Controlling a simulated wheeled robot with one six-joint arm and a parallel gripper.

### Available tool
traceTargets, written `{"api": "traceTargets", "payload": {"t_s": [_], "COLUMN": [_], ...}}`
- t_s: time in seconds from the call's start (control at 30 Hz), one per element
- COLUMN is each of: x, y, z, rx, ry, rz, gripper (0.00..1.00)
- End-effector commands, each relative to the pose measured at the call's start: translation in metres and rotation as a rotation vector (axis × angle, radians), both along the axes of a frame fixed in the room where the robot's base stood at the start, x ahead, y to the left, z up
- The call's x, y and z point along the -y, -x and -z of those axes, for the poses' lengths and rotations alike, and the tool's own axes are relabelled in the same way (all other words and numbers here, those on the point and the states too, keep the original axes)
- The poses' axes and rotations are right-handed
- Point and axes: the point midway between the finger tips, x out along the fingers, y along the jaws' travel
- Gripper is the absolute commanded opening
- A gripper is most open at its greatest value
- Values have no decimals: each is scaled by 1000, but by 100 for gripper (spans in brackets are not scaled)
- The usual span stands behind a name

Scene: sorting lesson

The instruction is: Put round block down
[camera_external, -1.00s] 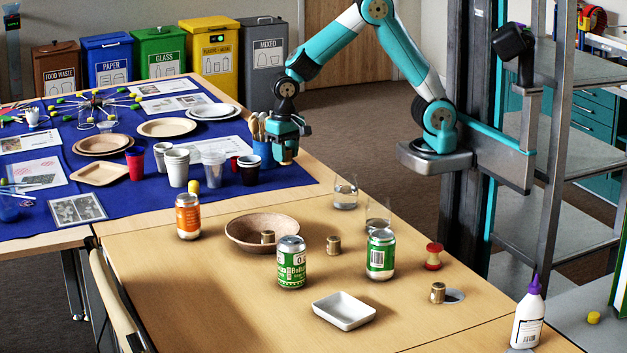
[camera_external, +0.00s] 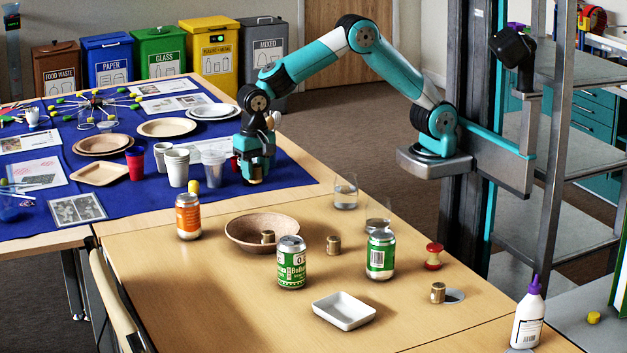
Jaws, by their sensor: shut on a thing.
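My gripper (camera_external: 255,172) hangs low over the near right part of the blue cloth, next to the cups. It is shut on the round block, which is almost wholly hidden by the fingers. I cannot make out a clear gap or contact between the fingertips and the cloth. The gripper hides the dark cup and part of the cutlery holder behind it.
A clear cup (camera_external: 213,170), white cups (camera_external: 176,167) and a red cup (camera_external: 135,163) stand left of my gripper. Nearer are a brown bowl (camera_external: 240,245), an orange can (camera_external: 188,216), green cans (camera_external: 291,263) and a white dish (camera_external: 344,311). Cloth right of the gripper is clear.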

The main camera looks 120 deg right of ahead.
Motion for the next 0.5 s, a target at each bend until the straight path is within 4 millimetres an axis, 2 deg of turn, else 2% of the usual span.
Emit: {"api": "traceTargets", "payload": {"t_s": [0.03,0.3,0.5], "x": [0,0,1], "y": [1,1,0], "z": [18,89,113], "rx": [-6,-3,0], "ry": [0,-1,0], "rz": [0,-1,-1], "gripper": [12,12,12]}}
